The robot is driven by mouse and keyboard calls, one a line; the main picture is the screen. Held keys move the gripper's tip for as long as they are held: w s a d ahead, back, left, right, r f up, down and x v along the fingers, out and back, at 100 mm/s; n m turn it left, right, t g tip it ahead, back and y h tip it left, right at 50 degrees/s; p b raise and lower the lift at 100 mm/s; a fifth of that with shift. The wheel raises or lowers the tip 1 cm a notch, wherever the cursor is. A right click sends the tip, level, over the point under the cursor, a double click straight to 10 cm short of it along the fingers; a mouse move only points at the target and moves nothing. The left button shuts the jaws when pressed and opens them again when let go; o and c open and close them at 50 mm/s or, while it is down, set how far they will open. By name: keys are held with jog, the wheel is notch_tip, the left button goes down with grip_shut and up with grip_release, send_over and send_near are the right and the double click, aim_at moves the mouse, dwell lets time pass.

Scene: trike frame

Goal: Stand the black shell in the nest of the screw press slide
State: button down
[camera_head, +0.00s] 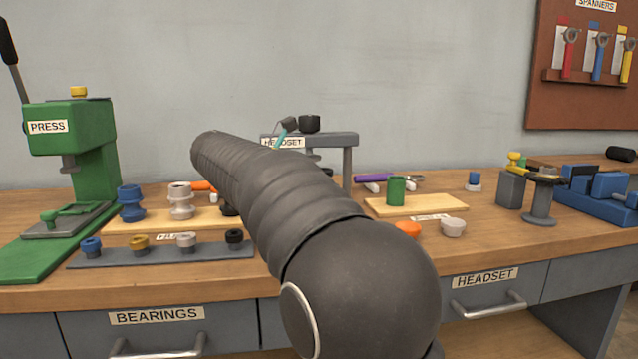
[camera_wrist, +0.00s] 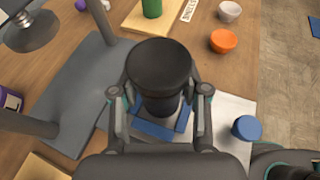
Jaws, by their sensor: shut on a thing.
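My gripper (camera_wrist: 160,95) is shut on the black shell (camera_wrist: 158,66), with one finger on each side. The shell has a wide round top and a narrower lower part, and looks roughly upright. A blue piece (camera_wrist: 152,131), perhaps the slide, shows partly under it; the nest is hidden, and I cannot tell whether the shell touches it. In the head view my gripper (camera_head: 287,127) and the shell (camera_head: 309,123) show by the top of the grey press labelled HEADSET (camera_head: 325,141). My arm hides the press's front. The press's grey base (camera_wrist: 84,85) and posts show in the wrist view.
A blue cylinder (camera_wrist: 246,128) stands beside the shell. A green cup (camera_head: 396,190) is on a wooden board, with orange (camera_head: 407,229) and white (camera_head: 452,227) caps in front. The green PRESS (camera_head: 75,140) and rows of small parts are at the left.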

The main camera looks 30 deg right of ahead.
jog(key=shift+f+b, duration=0.3)
jog(key=shift+f, duration=0.6)
jog(key=c, duration=0.5)
grip_release()
jog(key=v, duration=1.2)
